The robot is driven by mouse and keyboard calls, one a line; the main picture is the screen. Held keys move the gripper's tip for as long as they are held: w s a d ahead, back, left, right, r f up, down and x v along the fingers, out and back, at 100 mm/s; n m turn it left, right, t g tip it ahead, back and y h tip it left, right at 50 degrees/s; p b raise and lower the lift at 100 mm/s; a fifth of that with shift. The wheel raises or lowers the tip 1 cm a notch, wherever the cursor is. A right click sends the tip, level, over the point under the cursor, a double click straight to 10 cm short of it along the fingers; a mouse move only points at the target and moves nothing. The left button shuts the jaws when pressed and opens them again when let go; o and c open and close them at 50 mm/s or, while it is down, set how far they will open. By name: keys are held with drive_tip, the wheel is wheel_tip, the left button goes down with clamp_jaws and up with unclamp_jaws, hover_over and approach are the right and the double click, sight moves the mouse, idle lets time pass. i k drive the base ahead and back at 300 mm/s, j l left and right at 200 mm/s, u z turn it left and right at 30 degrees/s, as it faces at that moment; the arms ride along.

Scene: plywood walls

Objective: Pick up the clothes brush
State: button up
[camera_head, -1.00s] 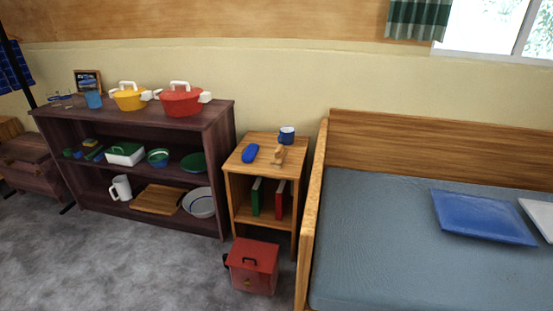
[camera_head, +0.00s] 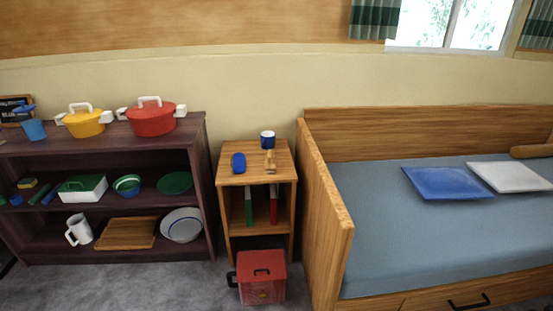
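The small wooden nightstand (camera_head: 257,175) stands between the dark shelf and the bed. On its top lies a small light-wood object (camera_head: 270,162), which may be the clothes brush; it is too small to be sure. A blue rounded oblong object (camera_head: 238,163) lies to its left, apart from it. A blue mug (camera_head: 267,140) stands behind the wooden object. My gripper is not in view.
A dark shelf (camera_head: 204,147) with pots, bowls and a cutting board stands at left. A red bin (camera_head: 262,278) sits on the floor before the nightstand. The bed's wooden end panel (camera_head: 325,215) rises close on the right. Grey floor (camera_head: 120,283) is clear at front left.

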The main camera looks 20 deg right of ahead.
sight(271, 167)
drive_tip(key=i+j+z, duration=0.15)
drive_tip(key=j, duration=0.25)
drive_tip(key=i+j+z, duration=0.2)
drive_tip(key=j, duration=0.25)
drive_tip(key=i+j+z, duration=0.15)
drive_tip(key=j, duration=0.3)
drive_tip(key=i+j+z, duration=0.2)
drive_tip(key=j, duration=0.3)
drive_tip(key=j+z, duration=0.15)
drive_tip(key=j, duration=0.3)
drive_tip(key=i+j+z, duration=0.15)
drive_tip(key=j, duration=0.4)
drive_tip(key=i+j+z, duration=0.1)
drive_tip(key=i+j, duration=0.15)
drive_tip(key=i+j+z, duration=0.1)
drive_tip(key=j, duration=0.25)
drive_tip(key=i+j+z, duration=0.1)
drive_tip(key=i+j, duration=0.2)
drive_tip(key=i+j+z, duration=0.1)
drive_tip(key=j, duration=0.3)
drive_tip(key=i+j+z, duration=0.1)
drive_tip(key=i+j, duration=0.15)
drive_tip(key=j, duration=0.15)
drive_tip(key=i, duration=0.35)
